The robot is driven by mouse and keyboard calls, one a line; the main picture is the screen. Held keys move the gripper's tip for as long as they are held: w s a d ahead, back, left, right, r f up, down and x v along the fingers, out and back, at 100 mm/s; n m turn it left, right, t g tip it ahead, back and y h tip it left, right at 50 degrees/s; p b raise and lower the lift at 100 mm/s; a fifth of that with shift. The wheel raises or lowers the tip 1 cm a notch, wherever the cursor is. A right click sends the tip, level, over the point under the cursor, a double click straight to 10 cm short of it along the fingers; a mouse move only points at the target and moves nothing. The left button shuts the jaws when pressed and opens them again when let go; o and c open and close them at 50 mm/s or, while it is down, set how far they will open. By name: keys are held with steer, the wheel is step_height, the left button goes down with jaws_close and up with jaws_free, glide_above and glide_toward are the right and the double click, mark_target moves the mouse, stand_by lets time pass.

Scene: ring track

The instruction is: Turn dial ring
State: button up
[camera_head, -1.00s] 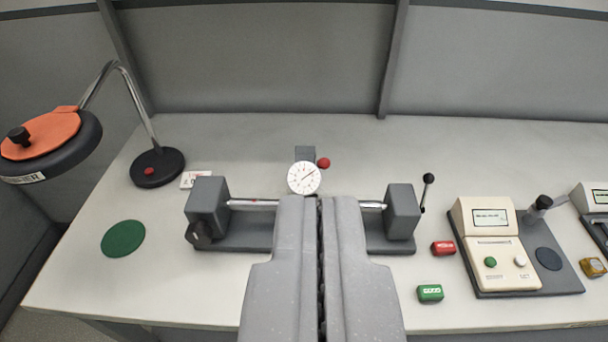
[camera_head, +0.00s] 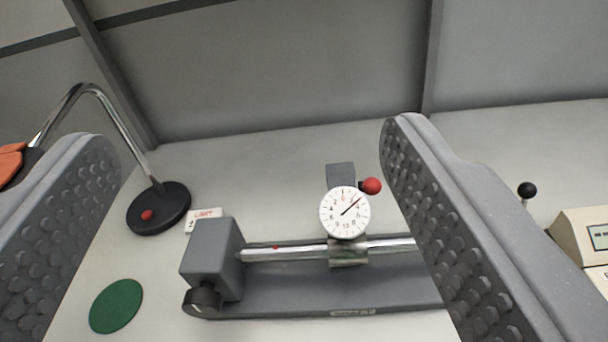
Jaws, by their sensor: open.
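The dial (camera_head: 345,212) has a round white face with black marks and a needle pointing to the upper right. It sits on a grey carriage over a metal rod (camera_head: 290,250) of a grey bench fixture (camera_head: 300,295). A red ball knob (camera_head: 371,186) sticks out at its upper right. My gripper (camera_head: 250,145) is wide open, with one studded jaw at the left and one at the right. The dial lies between the jaws in the picture, beyond them and nearer the right one. Nothing is held. The right jaw hides the fixture's right end.
A black lamp base (camera_head: 158,208) with a curved metal stem stands at the left. A small label card (camera_head: 205,217) and a green disc (camera_head: 116,306) lie near it. A black-knobbed lever (camera_head: 527,190) and a beige device (camera_head: 580,240) are at the right. A grey wall closes the back.

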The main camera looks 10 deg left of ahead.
steer(key=w+a+f+m+h+p, duration=0.15)
steer(key=w+f, duration=0.25)
steer(key=f, duration=0.7)
steer(key=m+h+p, duration=0.3)
steer(key=h, duration=0.2)
glide_toward(342, 232)
steer(key=shift+n, duration=0.25)
steer(key=b+x, duration=0.3)
steer(key=x, duration=0.6)
steer(key=shift+w+b, duration=0.3)
steer(key=shift+x, duration=1.1)
steer(key=shift+r, duration=0.1)
steer(key=shift+c, duration=0.3)
steer(key=c, duration=0.9)
